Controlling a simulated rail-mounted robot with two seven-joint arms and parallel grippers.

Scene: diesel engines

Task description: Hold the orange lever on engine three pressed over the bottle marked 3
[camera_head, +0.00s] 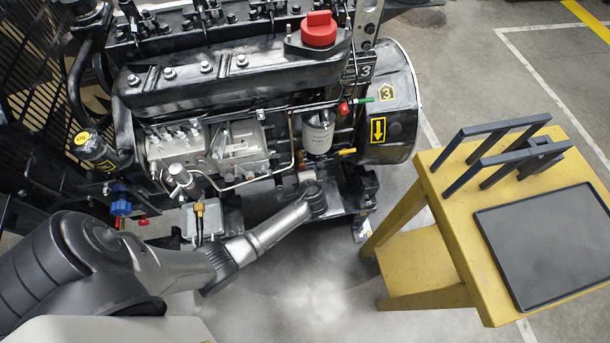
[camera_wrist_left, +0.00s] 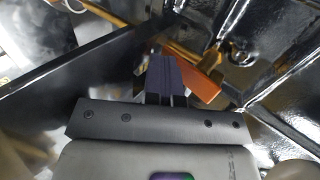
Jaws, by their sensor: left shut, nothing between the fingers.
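Engine three (camera_head: 235,80) stands at the back, with a yellow 3 label on its round housing (camera_head: 390,110). A small orange lever (camera_head: 347,151) shows low on its right side. It appears larger in the left wrist view (camera_wrist_left: 203,84). My left arm reaches in low under the engine's front. In the left wrist view my left gripper (camera_wrist_left: 162,75) is shut and empty, its dark fingertips just beside the orange lever; I cannot tell whether they touch it. In the head view its fingers are hidden. I cannot make out a bottle marked 3. My right gripper is out of view.
A red-and-green handle (camera_head: 352,105), pipes and brackets crowd the engine side. A yellow table (camera_head: 440,200) at right carries a black tray (camera_head: 550,250) and a dark rack (camera_head: 500,150). Floor between arm and table is clear.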

